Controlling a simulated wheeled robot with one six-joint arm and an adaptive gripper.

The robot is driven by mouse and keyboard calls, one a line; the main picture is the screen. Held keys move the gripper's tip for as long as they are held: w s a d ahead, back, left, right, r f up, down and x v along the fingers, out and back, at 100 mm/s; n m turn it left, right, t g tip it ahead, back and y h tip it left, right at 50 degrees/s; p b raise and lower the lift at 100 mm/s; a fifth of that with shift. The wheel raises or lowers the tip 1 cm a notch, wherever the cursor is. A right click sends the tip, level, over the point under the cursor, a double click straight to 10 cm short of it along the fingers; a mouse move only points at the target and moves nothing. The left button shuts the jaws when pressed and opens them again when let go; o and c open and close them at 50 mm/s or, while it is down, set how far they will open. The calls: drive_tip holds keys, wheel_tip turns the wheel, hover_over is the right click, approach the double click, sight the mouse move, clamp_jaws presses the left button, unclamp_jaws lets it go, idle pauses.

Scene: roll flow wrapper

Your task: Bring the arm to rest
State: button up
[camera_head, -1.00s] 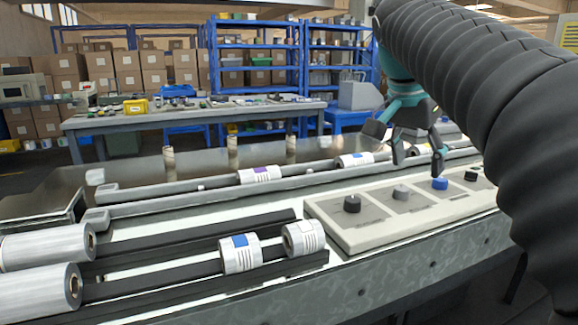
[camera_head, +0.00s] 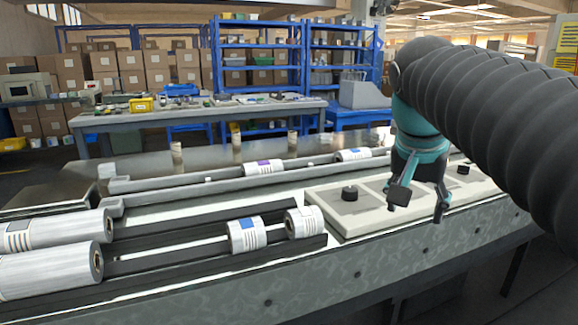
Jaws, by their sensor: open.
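My gripper (camera_head: 417,202) hangs at the right in the head view, its teal and dark fingers pointing down and spread apart, with nothing between them. It is in front of the pale control panel (camera_head: 335,212) and hides part of it. Two dark knobs show on the panel, one left of my gripper (camera_head: 349,193) and one right of it (camera_head: 463,169). My black sleeved arm reaches in from the right edge.
Two large film rolls (camera_head: 50,272) lie at the left. Small labelled rolls, one with a blue mark (camera_head: 246,235), sit along the machine's rails. A grey workbench (camera_head: 200,115) and blue shelving (camera_head: 258,75) stand behind.

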drive_tip(key=s+a+f+n+t+y, duration=0.1)
drive_tip(key=s+a+f+n, duration=0.1)
drive_tip(key=s+f, duration=0.4)
drive_tip(key=s+a+f+n+t+y, duration=0.1)
drive_tip(key=s+f+n, duration=0.3)
drive_tip(key=f, duration=1)
drive_tip(key=s+a, duration=0.1)
drive_tip(key=s, duration=0.2)
drive_tip(key=shift+s+a+f+n, duration=0.25)
drive_tip(key=shift+f+n, duration=0.05)
drive_tip(key=shift+n, duration=0.1)
